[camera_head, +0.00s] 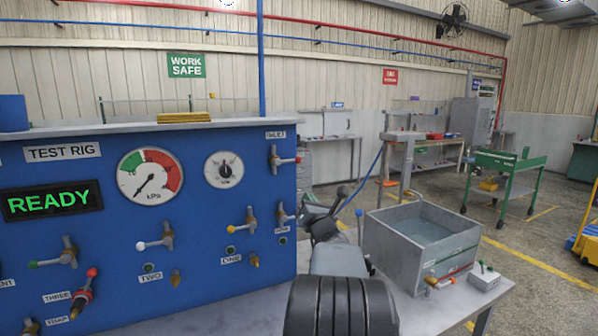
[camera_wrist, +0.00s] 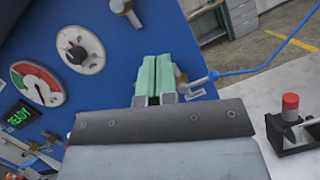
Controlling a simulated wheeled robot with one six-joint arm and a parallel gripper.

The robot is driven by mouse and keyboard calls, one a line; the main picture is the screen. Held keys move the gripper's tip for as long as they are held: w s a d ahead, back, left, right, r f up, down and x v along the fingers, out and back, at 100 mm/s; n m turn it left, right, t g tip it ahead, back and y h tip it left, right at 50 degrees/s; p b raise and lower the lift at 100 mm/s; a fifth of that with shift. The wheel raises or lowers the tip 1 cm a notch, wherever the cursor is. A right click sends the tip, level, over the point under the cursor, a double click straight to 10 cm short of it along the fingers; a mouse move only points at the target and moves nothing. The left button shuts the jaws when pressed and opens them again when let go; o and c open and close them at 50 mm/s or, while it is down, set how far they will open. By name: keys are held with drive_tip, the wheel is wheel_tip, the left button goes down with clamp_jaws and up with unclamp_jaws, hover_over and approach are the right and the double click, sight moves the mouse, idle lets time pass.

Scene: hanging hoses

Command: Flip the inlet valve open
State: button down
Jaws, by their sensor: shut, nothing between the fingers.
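The inlet valve (camera_head: 275,159) is on the upper right of the blue test rig panel, under the INLET label. Its red-tipped handle points right, level. In the wrist view a brass valve (camera_wrist: 121,6), likely the inlet valve, is cut by the top edge. My gripper (camera_wrist: 152,79) is shut, its green fingers together and empty. In the head view my gripper (camera_head: 316,217) is at the panel's right edge, below and right of the inlet valve, apart from it. A lower valve (camera_wrist: 180,76) is beside the fingers in the wrist view; I cannot tell whether they touch.
The small gauge (camera_head: 224,169) is left of the inlet valve. Other valves line the panel below. A grey open bin (camera_head: 420,238) stands on the bench to the right. A red cylinder in a black holder (camera_wrist: 290,106) is right of my gripper. A blue hose (camera_wrist: 268,55) runs to the upper right.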

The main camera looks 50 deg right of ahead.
drive_tip(key=p, duration=0.4)
approach(289, 161)
drive_tip(key=w+d+f, duration=0.3)
drive_tip(key=w+d, duration=0.1)
drive_tip(key=shift+w+d+r+p, duration=0.2)
drive_tip(key=shift+d+r+p, duration=0.15)
drive_tip(key=shift+r, duration=0.2)
drive_tip(key=shift+w+d+r+p, duration=0.2)
drive_tip(key=shift+r+p, duration=0.2)
drive_tip(key=shift+r, duration=0.15)
drive_tip(key=shift+w+d+r+p, duration=0.2)
drive_tip(key=shift+d+r+p, duration=0.15)
drive_tip(key=shift+r, duration=0.2)
